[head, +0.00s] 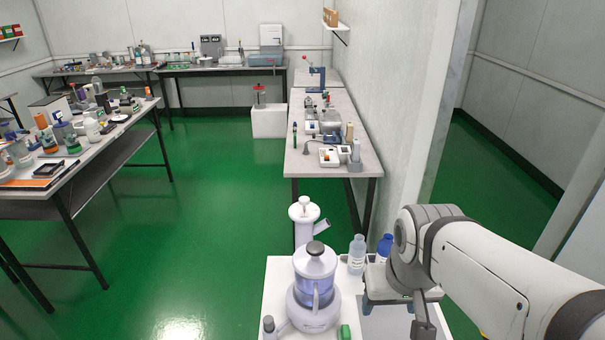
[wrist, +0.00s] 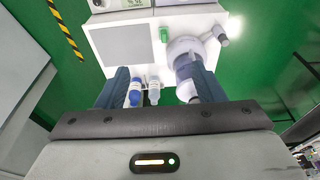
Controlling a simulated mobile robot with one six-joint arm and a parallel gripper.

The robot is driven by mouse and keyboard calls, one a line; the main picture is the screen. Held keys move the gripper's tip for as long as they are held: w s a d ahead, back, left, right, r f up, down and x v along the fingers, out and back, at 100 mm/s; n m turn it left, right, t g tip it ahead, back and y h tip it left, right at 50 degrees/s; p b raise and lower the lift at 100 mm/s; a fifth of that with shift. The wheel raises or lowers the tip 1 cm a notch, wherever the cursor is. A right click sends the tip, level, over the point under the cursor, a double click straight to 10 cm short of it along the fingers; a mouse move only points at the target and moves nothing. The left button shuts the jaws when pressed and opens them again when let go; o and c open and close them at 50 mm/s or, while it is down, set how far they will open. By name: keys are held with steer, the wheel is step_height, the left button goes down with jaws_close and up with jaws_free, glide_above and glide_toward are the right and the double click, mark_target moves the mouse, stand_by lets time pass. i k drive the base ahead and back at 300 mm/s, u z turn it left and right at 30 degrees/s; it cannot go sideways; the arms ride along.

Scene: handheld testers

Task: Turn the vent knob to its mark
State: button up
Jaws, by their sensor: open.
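A white appliance with a clear bluish vessel (head: 313,280) stands on a white table near me in the head view. A dark knob (head: 315,248) tops its lid. A white column with a side spout and a small top knob (head: 304,202) rises behind it. I cannot tell which knob is the vent knob, and no mark is readable. In the wrist view the appliance (wrist: 183,52) is partly hidden by the right finger. My gripper (wrist: 160,76) is open, with nothing seen between its fingertips, above the table. The head view does not show its jaws clearly.
A clear bottle (head: 357,254) and a blue bottle (head: 384,248) stand right of the appliance. A green block (head: 345,332) and a grey pad (wrist: 125,47) are on the white table (head: 278,273). Benches with lab items line the left and back. Green floor is open at left.

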mark_target(304, 202)
steer(key=k, duration=1.2)
steer(key=z, duration=0.65)
steer(key=i, duration=1.65)
steer(key=u, duration=0.05)
